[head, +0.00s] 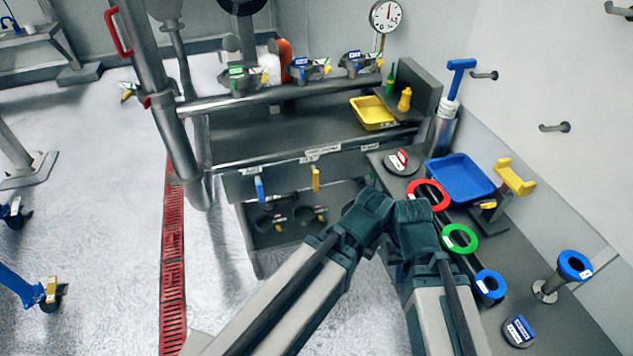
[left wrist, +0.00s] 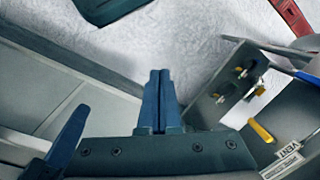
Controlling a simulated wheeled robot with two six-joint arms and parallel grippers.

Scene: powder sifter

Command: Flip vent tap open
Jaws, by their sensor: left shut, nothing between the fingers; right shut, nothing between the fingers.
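The vent tap's yellow lever (head: 316,179) hangs upright on the front panel of the grey bench in the head view. In the left wrist view the yellow lever (left wrist: 262,131) lies at the right, beside a white VENT label (left wrist: 288,150). My left gripper (left wrist: 160,78) is shut and empty, its fingers together and apart from the lever. In the head view my right gripper (head: 411,210) is right of the lever and apart from it; its fingertips are hard to make out. It is shut and empty.
A blue lever (head: 259,189) hangs left of the yellow one. An open grey box (head: 258,238) with small valves sits below. On the right bench are red (head: 428,194), green (head: 460,239) and blue (head: 489,285) rings and a blue tray (head: 460,178). Open floor lies at left.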

